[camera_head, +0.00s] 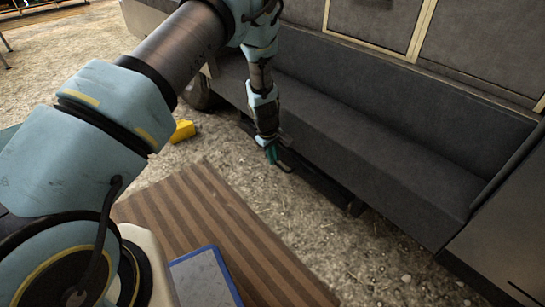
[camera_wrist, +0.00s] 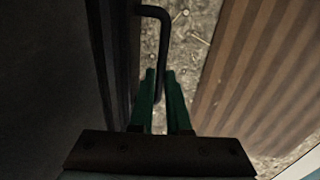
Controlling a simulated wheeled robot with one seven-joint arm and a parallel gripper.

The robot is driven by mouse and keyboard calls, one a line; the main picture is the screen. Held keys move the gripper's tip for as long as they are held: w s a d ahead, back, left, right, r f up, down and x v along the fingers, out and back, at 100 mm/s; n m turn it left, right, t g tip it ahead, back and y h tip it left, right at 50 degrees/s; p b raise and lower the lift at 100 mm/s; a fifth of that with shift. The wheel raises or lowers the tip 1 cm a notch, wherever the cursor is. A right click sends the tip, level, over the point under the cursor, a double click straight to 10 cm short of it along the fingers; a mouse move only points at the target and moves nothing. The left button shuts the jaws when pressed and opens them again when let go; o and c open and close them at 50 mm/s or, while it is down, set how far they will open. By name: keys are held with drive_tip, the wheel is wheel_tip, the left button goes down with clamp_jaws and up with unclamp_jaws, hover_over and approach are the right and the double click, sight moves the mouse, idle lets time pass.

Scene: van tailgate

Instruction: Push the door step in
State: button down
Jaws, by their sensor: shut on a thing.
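The door step (camera_head: 325,187) is a dark, low slab under the van's side, above the gravel. Its outer edge also shows in the wrist view (camera_wrist: 118,60), left of the fingers. A thin black bar handle (camera_wrist: 164,35) stands out from the step and bends down between my fingers. My gripper (camera_head: 271,154) is at the step's outer side with its green fingers pointing down. In the wrist view my gripper (camera_wrist: 160,76) is shut on the handle. The fingers hide part of the bar. How far the step sticks out is hard to tell.
The grey van body (camera_head: 370,140) rises behind the step. A brown striped mat or deck (camera_head: 205,215) lies in front, with a strip of gravel (camera_head: 290,210) between. A yellow block (camera_head: 183,131) sits by the van's wheel (camera_head: 198,95).

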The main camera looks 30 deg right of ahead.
drive_tip(key=c, duration=1)
unclamp_jaws()
drive_tip(key=shift+s+d+r, duration=0.1)
drive_tip(key=shift+s+r, duration=0.1)
drive_tip(key=shift+s, duration=0.15)
drive_tip(key=shift+o, duration=0.6)
drive_tip(key=shift+w+d, duration=0.2)
drive_tip(key=shift+w, duration=0.2)
wheel_tip(320, 180, up, 11)
drive_tip(key=a+p, duration=0.2)
drive_tip(key=p, duration=0.1)
drive_tip(key=shift+s+f+p, duration=0.15)
drive_tip(key=shift+s+p, duration=0.1)
drive_tip(key=shift+p, duration=0.05)
